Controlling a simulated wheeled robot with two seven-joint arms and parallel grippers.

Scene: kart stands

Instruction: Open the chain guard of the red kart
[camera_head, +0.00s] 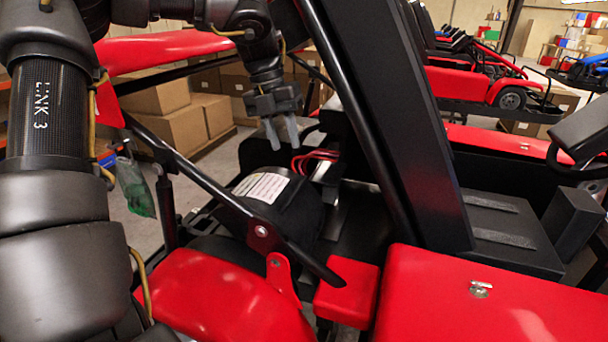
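The red kart fills the lower half of the head view, with a red panel (480,300) at the lower right and a rounded red cover (225,300) at the lower middle. A black rounded housing with a white label (262,187) sits in its engine bay, with red cables (316,158) beside it. A small red block (347,292) lies near the end of a black bar. I cannot tell for sure which part is the chain guard. My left gripper (282,142) points down above and behind the black housing, fingers apart and empty. My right gripper is out of view.
A black diagonal bar (225,205) crosses in front of the engine bay. A wide black upright (400,120) rises to its right. Cardboard boxes (180,125) stand behind on the left. Another red kart (470,85) is at the back right.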

